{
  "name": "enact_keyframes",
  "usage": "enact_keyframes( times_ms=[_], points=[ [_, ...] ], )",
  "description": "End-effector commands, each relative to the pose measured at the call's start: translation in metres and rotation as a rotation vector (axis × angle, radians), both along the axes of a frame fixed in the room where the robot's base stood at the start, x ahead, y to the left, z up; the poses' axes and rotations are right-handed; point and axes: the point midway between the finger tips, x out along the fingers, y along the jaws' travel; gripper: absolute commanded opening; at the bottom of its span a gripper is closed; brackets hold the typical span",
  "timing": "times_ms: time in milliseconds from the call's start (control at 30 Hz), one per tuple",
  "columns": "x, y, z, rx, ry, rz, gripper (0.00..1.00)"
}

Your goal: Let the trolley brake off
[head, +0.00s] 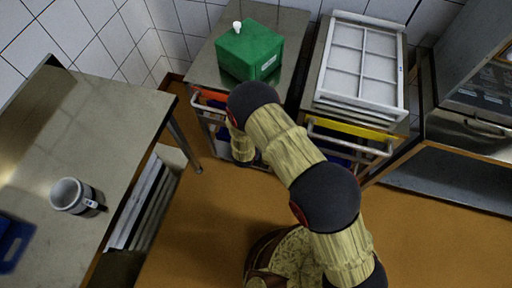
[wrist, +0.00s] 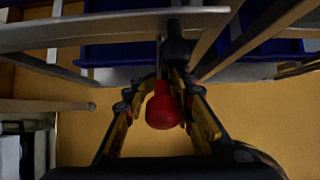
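Two trolleys stand by the back wall in the head view. The left trolley (head: 200,72) has an orange-red strip on its front; the right trolley (head: 314,85) has a yellow strip. My arm reaches down in front of the left trolley and hides part of it. My gripper (wrist: 163,88) shows in the wrist view with its fingers closed in on both sides of a red knob (wrist: 163,110), which fills the gap between them. A dark post (wrist: 175,45) stands just behind the knob. Whether it belongs to the knob is unclear.
A green box (head: 250,50) with a white knob is on the left trolley. A white frame (head: 360,62) lies on the right trolley. A steel table (head: 95,125) with a mug (head: 72,195) is at left. A steel unit (head: 460,130) is at right. Orange floor (head: 195,235) is clear in between.

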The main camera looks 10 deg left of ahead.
Motion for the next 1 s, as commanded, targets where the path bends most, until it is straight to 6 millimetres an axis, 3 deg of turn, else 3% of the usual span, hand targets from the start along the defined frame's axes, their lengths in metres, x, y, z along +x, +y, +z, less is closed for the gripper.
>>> enact_keyframes(
  times_ms=[267,633,1000],
  points=[
    [-0.001,-0.001,-0.001,-0.001,0.002,0.000,0.38],
    [-0.004,-0.001,0.001,-0.002,0.004,0.000,0.38],
    [-0.035,0.002,0.047,-0.001,0.003,0.000,0.38]
  ],
)
